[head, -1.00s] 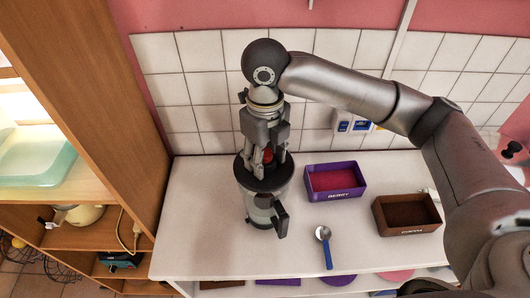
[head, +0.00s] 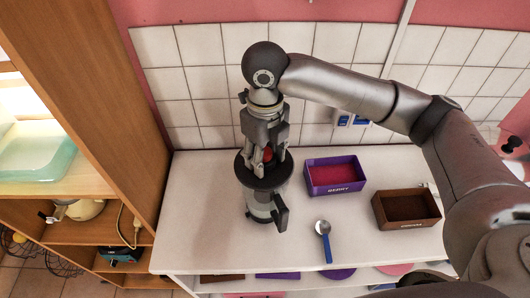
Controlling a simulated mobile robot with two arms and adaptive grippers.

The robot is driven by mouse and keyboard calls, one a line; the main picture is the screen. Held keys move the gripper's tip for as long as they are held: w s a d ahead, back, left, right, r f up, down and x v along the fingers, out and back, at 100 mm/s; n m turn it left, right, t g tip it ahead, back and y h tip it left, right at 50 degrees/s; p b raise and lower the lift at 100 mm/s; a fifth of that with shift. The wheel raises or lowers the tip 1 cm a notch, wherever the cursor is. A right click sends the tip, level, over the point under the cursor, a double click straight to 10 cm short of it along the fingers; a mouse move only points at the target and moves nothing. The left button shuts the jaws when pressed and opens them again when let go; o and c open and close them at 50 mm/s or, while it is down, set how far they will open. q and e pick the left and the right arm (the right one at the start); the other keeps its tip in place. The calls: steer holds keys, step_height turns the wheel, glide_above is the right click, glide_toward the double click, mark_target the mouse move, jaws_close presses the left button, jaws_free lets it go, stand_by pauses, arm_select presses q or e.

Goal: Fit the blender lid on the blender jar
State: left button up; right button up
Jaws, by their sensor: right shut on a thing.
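The blender lid (head: 254,183) is a dark round disc with a red knob (head: 267,154) on top. My right gripper (head: 265,160) points down from above and is shut on the lid at its knob. The blender jar (head: 260,206) is clear, with a black handle (head: 281,213) toward the front right, and stands upright on the white counter. The lid is over the jar's mouth and hides the rim. I cannot tell whether the lid touches the rim or is seated. My left gripper is not in view.
A purple berry box (head: 335,190) and a brown box (head: 406,224) stand on the white counter (head: 195,215) right of the jar. A blue-handled spoon (head: 325,240) lies in front. A wooden shelf unit (head: 120,100) is at left, a tiled wall (head: 220,45) behind.

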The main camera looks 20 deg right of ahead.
steer(key=shift+f, duration=0.5)
steer(key=o, duration=1.1)
steer(key=shift+o, duration=0.2)
steer(key=shift+o, duration=1.4)
steer(key=shift+r+p, duration=4.05)
steer(key=shift+p, duration=0.25)
steer(key=shift+f, duration=0.1)
